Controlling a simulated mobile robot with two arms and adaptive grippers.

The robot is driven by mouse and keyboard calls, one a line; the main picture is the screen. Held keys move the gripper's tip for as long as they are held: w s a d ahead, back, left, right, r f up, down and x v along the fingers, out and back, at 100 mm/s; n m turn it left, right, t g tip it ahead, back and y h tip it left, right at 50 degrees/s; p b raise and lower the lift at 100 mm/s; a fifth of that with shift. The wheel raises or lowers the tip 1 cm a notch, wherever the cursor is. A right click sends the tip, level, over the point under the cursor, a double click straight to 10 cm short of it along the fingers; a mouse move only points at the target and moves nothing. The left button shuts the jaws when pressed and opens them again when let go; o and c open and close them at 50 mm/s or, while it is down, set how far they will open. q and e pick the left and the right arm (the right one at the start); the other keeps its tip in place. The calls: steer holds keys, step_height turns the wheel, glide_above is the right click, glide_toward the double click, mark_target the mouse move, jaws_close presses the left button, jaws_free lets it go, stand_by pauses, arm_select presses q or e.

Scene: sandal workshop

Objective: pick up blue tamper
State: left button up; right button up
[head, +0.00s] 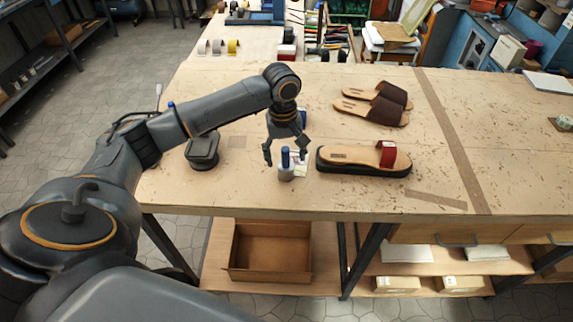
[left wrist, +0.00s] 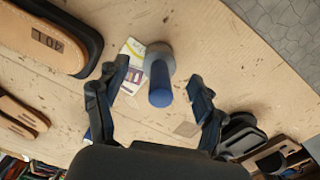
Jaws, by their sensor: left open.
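The blue tamper (head: 285,158) stands upright on the workbench, with a blue handle on top and a grey base. In the left wrist view the tamper (left wrist: 160,82) is seen from above, ahead of and between the fingers. My left gripper (head: 285,158) is open above the bench, its fingers on either side of the blue handle. In the left wrist view the open left gripper (left wrist: 158,95) shows a gap between each finger and the handle. My right gripper is not in view.
A sandal with a red strap (head: 362,159) lies close right of the tamper. Brown sandals (head: 372,110) lie farther back. A small card (left wrist: 131,80) lies beside the tamper. A dark grey object (head: 202,150) stands to the left. The bench's front edge (head: 330,212) is near.

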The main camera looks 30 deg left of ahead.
mark_target(286, 166)
arm_select(q)
step_height(286, 166, down, 2)
steer(key=shift+p, duration=0.7)
step_height(286, 166, down, 2)
steer(key=shift+w+f, duration=0.1)
steer(key=shift+f, duration=0.05)
steer(key=shift+f+p, duration=0.3)
steer(key=shift+c, duration=0.6)
steer(key=c, duration=1.1)
steer(key=shift+w, duration=0.1)
steer(key=shift+c, duration=0.7)
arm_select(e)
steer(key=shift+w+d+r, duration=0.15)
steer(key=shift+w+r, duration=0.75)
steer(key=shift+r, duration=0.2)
arm_select(q)
steer(key=shift+r, duration=0.1)
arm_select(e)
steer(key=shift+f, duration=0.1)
